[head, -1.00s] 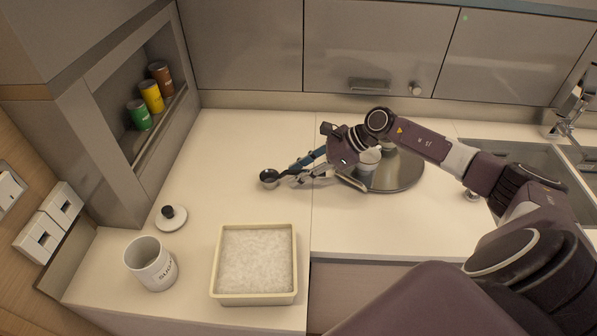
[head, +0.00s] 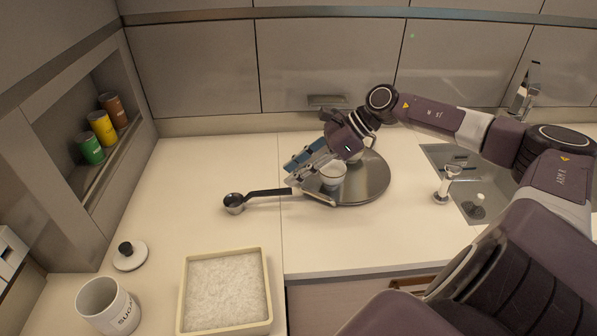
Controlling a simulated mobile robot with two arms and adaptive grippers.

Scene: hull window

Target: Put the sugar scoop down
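The sugar scoop (head: 234,203) has a round metal bowl and a dark handle. It lies on the pale counter in the head view, bowl to the left and handle pointing right. My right gripper (head: 298,172) is at the handle's right end, its fingers apart. The lower finger overlaps the handle's end, so I cannot tell whether they touch. The white sugar canister (head: 104,306) stands open at the lower left. Its lid (head: 130,256), with a black knob, lies on the counter behind it. My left gripper is not in view.
A square tray of white grains (head: 266,292) sits at the front. The sink (head: 487,207) is at the right. Coloured tins (head: 102,127) stand in the wall niche. The counter's left middle is clear.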

